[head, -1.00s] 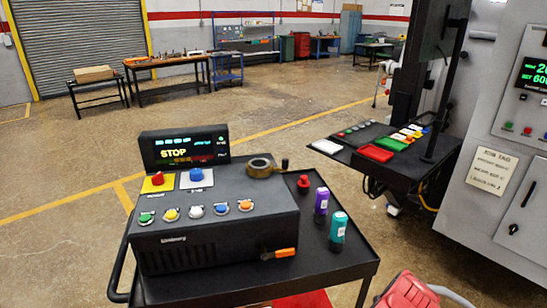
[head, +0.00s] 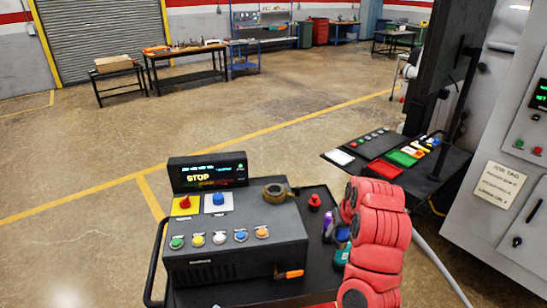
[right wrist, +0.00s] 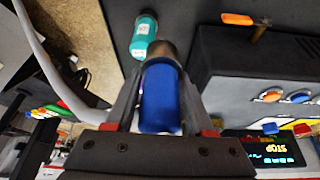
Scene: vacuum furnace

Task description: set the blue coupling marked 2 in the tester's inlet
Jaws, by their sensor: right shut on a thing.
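My right gripper (right wrist: 160,105) is shut on a blue cylinder, the blue coupling (right wrist: 160,97), with a grey-brown end pointing away from the wrist. No number 2 shows on it. In the head view the red right arm reaches over the right side of the cart and hides most of the gripper; a bit of blue (head: 342,235) shows beside it. The tester (head: 236,250) is a dark box with a display reading STOP. A brass-coloured ring (head: 275,193) is on its top; I cannot tell whether this is the inlet. My left gripper is out of view.
A teal cylinder (right wrist: 143,37) and a purple one (head: 327,228) stand on the cart's right side, close to my right gripper. A red knob (head: 315,203) is behind them. An orange-handled lever (head: 289,274) sticks out at the tester's front. A black console (head: 390,165) stands beyond.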

